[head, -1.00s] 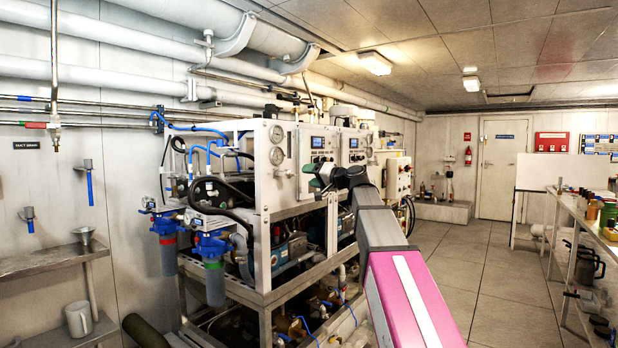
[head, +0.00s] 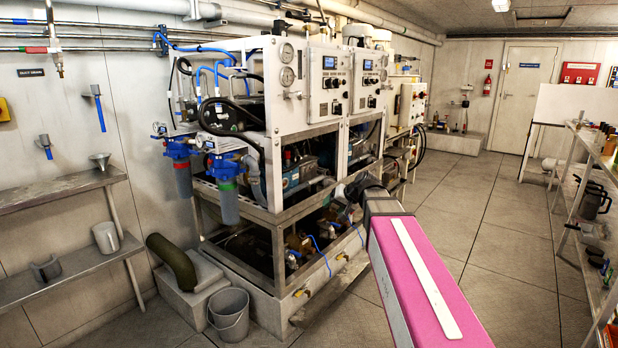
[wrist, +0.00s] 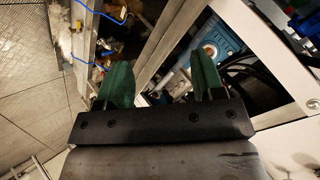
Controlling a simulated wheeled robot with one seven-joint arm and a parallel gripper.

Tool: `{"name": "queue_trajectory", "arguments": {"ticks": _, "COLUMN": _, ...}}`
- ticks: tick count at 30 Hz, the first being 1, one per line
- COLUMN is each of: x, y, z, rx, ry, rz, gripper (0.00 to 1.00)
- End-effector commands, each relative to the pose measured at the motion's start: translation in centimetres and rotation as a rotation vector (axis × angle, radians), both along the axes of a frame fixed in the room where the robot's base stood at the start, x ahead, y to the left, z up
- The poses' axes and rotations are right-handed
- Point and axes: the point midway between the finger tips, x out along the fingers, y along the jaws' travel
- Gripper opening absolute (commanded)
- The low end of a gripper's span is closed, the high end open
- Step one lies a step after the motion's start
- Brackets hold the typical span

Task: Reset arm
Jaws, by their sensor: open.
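My arm (head: 420,275), with a pink link and a white stripe, reaches up from the lower right of the head view towards the front of the watermaker frame. My gripper shows in the wrist view (wrist: 158,82) with two green fingers spread wide apart and nothing between them. Behind the fingers are a metal frame bar and a blue pump part (wrist: 220,45). In the head view the fingers are hidden or too small to make out.
The watermaker rack (head: 300,130) stands left of my arm. A grey bucket (head: 229,312) stands on the floor beside its base. A shelf (head: 60,188) is at the left wall, and a long bench (head: 600,150) at the right. The floor (head: 470,220) between is clear.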

Motion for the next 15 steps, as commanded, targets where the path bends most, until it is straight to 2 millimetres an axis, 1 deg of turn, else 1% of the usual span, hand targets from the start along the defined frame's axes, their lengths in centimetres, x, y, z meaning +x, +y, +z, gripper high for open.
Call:
{"name": "queue_trajectory", "arguments": {"ticks": 1, "x": -1.5, "y": -0.5, "z": -2.6, "rx": -0.038, "ry": 0.04, "rz": -0.003, "gripper": 0.62}}
{"name": "queue_trajectory", "arguments": {"ticks": 3, "x": -3.1, "y": -1.3, "z": -5.7, "rx": -0.094, "ry": 0.091, "rz": -0.005, "gripper": 0.62}}
{"name": "queue_trajectory", "arguments": {"ticks": 5, "x": -4.5, "y": -1.9, "z": -8.2, "rx": -0.143, "ry": 0.136, "rz": -0.005, "gripper": 0.62}}
{"name": "queue_trajectory", "arguments": {"ticks": 6, "x": -5.5, "y": -2.4, "z": -9.9, "rx": -0.175, "ry": 0.167, "rz": -0.006, "gripper": 0.62}}
{"name": "queue_trajectory", "arguments": {"ticks": 8, "x": -7.1, "y": -3.2, "z": -12.3, "rx": -0.224, "ry": 0.211, "rz": -0.006, "gripper": 0.62}}
{"name": "queue_trajectory", "arguments": {"ticks": 9, "x": -8.3, "y": -3.7, "z": -13.7, "rx": -0.258, "ry": 0.239, "rz": -0.005, "gripper": 0.62}}
{"name": "queue_trajectory", "arguments": {"ticks": 11, "x": -10.0, "y": -4.5, "z": -15.9, "rx": -0.307, "ry": 0.283, "rz": -0.005, "gripper": 0.62}}
{"name": "queue_trajectory", "arguments": {"ticks": 12, "x": -11.2, "y": -5.0, "z": -17.3, "rx": -0.34, "ry": 0.312, "rz": -0.005, "gripper": 0.62}}
{"name": "queue_trajectory", "arguments": {"ticks": 15, "x": -14.2, "y": -6.4, "z": -20.5, "rx": -0.424, "ry": 0.383, "rz": 0.0, "gripper": 0.62}}
